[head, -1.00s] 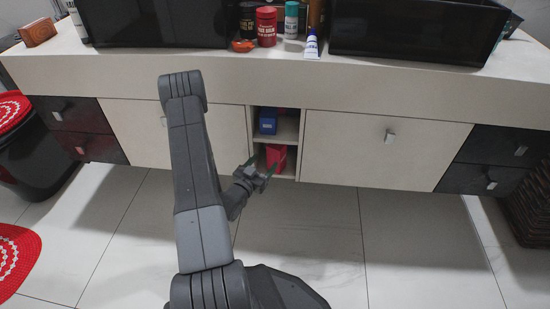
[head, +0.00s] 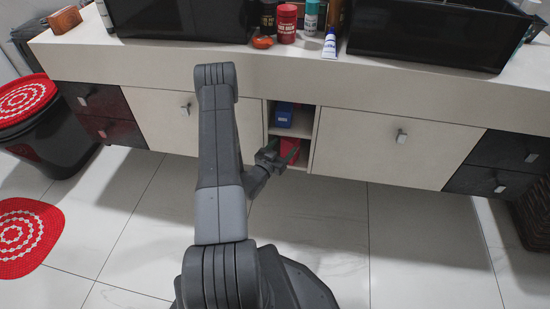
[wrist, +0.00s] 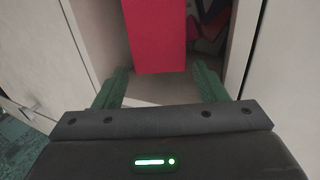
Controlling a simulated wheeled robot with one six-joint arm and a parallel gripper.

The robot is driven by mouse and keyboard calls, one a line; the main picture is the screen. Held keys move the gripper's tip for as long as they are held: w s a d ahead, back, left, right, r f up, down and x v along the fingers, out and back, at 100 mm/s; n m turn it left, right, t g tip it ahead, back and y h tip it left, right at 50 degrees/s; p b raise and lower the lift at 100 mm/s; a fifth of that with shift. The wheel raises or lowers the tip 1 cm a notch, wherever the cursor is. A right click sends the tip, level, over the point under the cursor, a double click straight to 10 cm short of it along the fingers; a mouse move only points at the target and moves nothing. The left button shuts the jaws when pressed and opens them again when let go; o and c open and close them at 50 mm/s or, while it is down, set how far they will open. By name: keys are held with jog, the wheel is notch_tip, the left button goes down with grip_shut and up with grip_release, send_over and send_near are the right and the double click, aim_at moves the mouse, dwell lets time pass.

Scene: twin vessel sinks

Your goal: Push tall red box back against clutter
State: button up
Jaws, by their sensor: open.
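The tall red box (head: 291,147) stands in the lower open compartment of the vanity. My gripper (head: 281,156) is at the compartment's front and partly covers the box in the head view. In the wrist view the red box (wrist: 155,36) stands upright just beyond my gripper (wrist: 160,86), roughly centred between its open, empty green fingers. I cannot tell whether they touch it. Red, dark and pale clutter (wrist: 208,25) lies behind and right of the box, in shadow and partly hidden.
A blue box (head: 284,118) is on the shelf above. Closed pale doors (head: 375,140) flank the narrow compartment. Bottles and a tube (head: 329,45) stand on the counter between two black basins. A black bin (head: 55,140) and red mat (head: 25,238) are at left; the middle floor is clear.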

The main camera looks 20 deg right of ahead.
aim_at(287, 143)
jog(key=b+x, duration=0.1)
jog(key=x, duration=0.5)
